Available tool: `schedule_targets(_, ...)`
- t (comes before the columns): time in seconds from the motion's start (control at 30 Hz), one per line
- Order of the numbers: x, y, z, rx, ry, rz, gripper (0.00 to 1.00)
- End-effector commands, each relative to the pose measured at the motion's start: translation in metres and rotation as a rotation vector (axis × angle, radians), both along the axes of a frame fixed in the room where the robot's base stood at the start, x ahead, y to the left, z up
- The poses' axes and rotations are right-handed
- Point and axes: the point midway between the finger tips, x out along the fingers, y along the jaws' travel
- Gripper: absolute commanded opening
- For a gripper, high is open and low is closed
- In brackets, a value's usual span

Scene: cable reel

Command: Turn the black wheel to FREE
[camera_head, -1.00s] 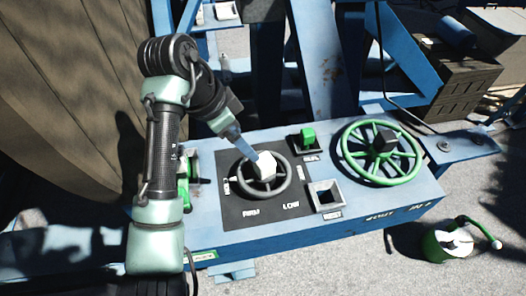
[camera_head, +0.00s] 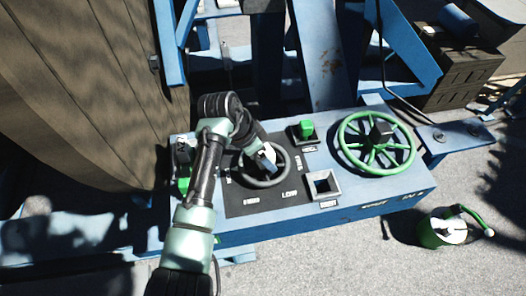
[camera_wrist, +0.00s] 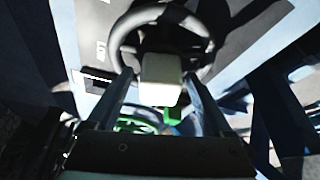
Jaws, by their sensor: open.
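The black wheel (camera_head: 264,184) lies on a dark panel on the blue bench. It also shows in the wrist view (camera_wrist: 160,12). A pale block (camera_wrist: 161,72) stands at its hub. My gripper (camera_head: 266,157) is over the wheel's hub in the head view. In the wrist view my gripper (camera_wrist: 160,98) is open, with one finger on each side of the pale block; I cannot tell whether they touch it. The panel reads FIRM and LOW below the wheel. Labels on its left and right are too small or covered to read for sure.
A green handwheel (camera_head: 376,166) with a dark hub block is to the right. A green knob (camera_head: 306,129) and a square-rimmed opening (camera_head: 322,185) sit between the wheels. A green can (camera_head: 441,231) stands on the ground at right. A large brown reel (camera_head: 85,90) is at left.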

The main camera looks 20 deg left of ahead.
Motion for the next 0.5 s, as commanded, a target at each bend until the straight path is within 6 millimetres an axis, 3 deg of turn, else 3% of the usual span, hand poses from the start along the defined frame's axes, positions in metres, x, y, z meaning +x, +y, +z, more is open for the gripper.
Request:
schedule_targets(0.1, 0.0, -0.0001, 0.0, 0.0, 0.0, 0.0, 0.85)
schedule_targets(0.5, -0.0001, 0.0, 0.0004, 0.0, 0.0, 0.0, 0.13)
